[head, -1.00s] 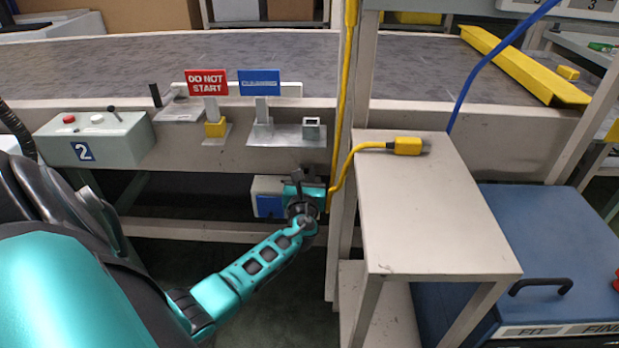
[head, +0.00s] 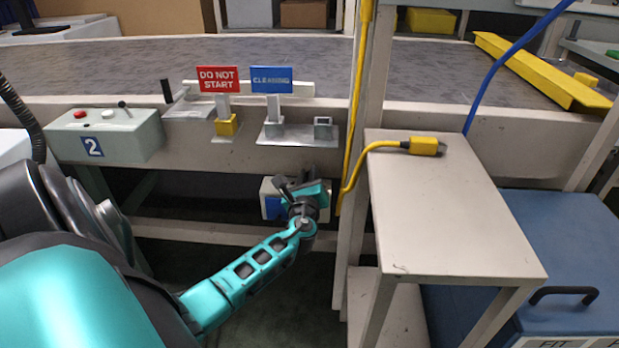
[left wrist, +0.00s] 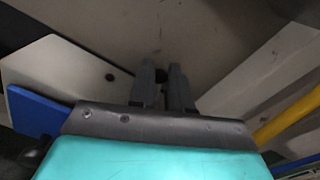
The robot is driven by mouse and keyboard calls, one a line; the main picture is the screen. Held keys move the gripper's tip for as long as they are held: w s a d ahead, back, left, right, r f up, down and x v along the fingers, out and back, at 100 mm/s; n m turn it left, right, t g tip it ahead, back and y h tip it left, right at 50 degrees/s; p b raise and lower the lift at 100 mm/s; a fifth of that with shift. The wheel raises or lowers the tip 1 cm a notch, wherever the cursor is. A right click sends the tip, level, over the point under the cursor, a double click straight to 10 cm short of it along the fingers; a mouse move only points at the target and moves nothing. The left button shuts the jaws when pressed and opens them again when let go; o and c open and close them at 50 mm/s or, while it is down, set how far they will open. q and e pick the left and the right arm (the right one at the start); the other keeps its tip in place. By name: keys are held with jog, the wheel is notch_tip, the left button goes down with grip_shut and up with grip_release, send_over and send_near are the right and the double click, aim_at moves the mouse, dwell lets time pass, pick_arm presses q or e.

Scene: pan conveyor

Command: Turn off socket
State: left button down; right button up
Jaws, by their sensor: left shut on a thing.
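The socket is a pale box (head: 267,188) with a blue cover (head: 273,207), mounted low under the conveyor's front edge. My left gripper (head: 285,186) is in front of the socket and hides much of its face. In the left wrist view, the two dark fingers (left wrist: 161,88) are close together against the pale surface. A small dark part shows between the fingertips, likely the socket's switch, but the fingers hide most of it. The left gripper is shut on this part. My right gripper is not in view.
A yellow cable runs down the post beside the socket; its yellow plug (head: 424,146) lies on a small stand (head: 455,215) to the right. A control box (head: 105,138) marked 2 is on the left. Red (head: 218,79) and blue (head: 265,79) signs stand above the socket.

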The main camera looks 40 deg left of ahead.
pick_arm(q)
jog(key=c, duration=1.1)
grip_release()
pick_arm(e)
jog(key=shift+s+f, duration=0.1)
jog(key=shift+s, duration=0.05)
pick_arm(q)
jog(key=shift+s, duration=0.1)
jog(key=shift+s+d, duration=0.25)
jog(key=shift+d, duration=0.05)
jog(key=p+v, duration=0.2)
jog(key=v, duration=1)
jog(key=shift+p, duration=0.4)
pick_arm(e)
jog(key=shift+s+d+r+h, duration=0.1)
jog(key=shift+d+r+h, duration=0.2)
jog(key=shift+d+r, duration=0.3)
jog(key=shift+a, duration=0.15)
